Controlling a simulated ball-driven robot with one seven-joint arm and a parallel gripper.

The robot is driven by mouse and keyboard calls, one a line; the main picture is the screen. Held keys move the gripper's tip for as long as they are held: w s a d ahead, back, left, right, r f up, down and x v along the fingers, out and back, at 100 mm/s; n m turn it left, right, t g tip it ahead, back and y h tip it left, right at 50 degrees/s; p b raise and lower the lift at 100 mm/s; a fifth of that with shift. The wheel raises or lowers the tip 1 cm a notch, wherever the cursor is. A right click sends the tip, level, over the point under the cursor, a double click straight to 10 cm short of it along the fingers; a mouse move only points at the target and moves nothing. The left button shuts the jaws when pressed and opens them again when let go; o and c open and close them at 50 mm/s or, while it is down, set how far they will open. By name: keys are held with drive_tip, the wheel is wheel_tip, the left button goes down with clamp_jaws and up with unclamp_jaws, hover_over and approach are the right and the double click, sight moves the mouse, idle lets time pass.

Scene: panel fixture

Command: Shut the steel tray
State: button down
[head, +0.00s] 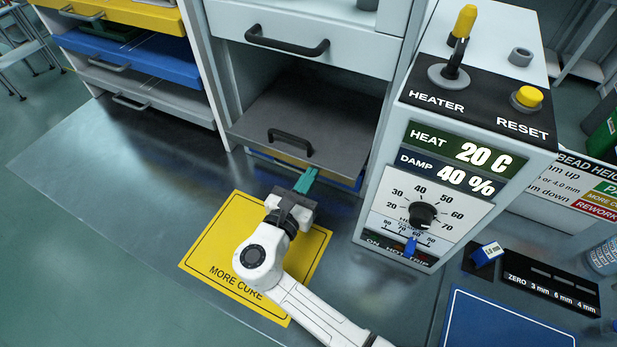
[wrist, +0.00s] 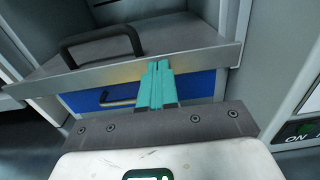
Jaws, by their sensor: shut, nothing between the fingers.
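The steel tray (head: 315,115) is a grey tray with a black handle in the middle cabinet, below a white drawer. It stands pulled out towards me, with dark space above it. In the wrist view its metal front edge (wrist: 205,58) crosses the picture, with the handle at upper left. My gripper (head: 306,178) has its teal fingers pressed together with nothing between them. The fingertips (wrist: 159,66) are at the tray's front edge, right of the handle. I cannot tell whether they touch it.
A blue tray (wrist: 75,100) with a handle sits below the steel tray. The control box (head: 470,130) stands close on the right. A rack at left holds a yellow tray (head: 145,14), a blue one and a grey one. A yellow mat (head: 215,245) lies under my arm.

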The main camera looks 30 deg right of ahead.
sight(326, 149)
drive_tip(key=x, duration=0.9)
drive_tip(key=shift+d+b, duration=0.1)
drive_tip(key=shift+b, duration=0.25)
drive_tip(key=shift+w+r, duration=0.1)
